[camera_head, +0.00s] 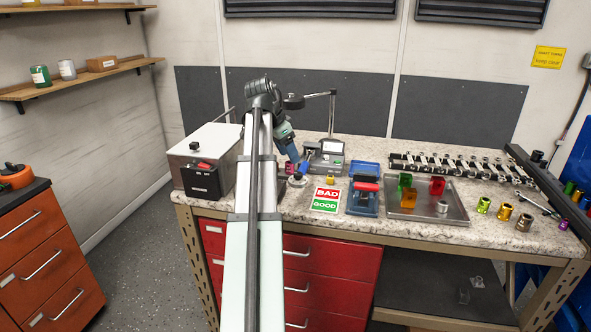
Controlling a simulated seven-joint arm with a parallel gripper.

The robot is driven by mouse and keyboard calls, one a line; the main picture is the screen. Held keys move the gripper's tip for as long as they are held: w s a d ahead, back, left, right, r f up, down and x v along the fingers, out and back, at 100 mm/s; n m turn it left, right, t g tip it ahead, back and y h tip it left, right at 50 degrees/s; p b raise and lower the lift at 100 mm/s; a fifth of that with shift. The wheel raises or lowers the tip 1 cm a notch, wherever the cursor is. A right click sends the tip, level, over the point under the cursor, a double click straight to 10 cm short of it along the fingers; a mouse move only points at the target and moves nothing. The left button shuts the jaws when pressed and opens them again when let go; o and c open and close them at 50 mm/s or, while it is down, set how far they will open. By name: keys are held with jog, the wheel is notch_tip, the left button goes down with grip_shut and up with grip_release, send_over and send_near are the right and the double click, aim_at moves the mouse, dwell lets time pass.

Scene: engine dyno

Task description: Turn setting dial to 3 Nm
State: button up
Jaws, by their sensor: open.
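My arm reaches up the middle of the view and bends down at the wrist. My gripper (299,165) is open, low over the bench left of the grey instrument (324,155) with a small screen. A small round grey piece (297,181) is on the bench just below my gripper. I cannot make out which part is the setting dial, or any Nm marks. My fingertips are too small to see clearly, and contact cannot be told.
A BAD/GOOD card (326,199), a blue fixture (363,198) and a metal tray (407,207) lie to the right. Wrenches (450,163) and several coloured sockets fill the far right.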

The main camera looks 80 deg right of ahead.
aim_at(298, 173)
jog(key=x, duration=0.7)
jog(key=shift+s+f, duration=0.1)
jog(key=shift+f, duration=0.1)
jog(key=c, duration=1.1)
